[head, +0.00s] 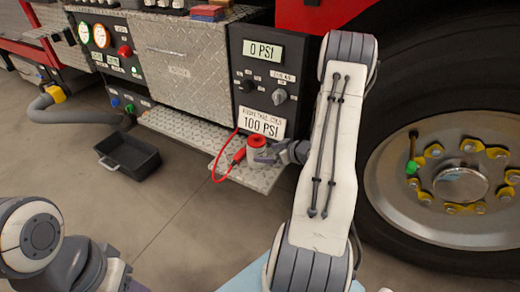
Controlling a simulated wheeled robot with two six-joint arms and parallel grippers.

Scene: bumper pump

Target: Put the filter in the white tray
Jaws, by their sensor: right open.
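A small red-and-white cylinder (256,143), which may be the filter, stands on the diamond-plate step (205,143) below the gauge panel. A red hose with a red connector (239,155) lies against its left side. My right gripper (264,157) is open at the cylinder's lower right side, very close to it. I cannot tell whether the fingers touch it. My left arm shows at the lower left, but its fingertips are out of view. No white tray can be made out; an empty black tray (128,155) lies on the floor at the left.
The panel (264,75) reads 0 PSI, with a 100 PSI label under it. A large truck wheel (450,180) stands at the right. The floor between tray and step is clear.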

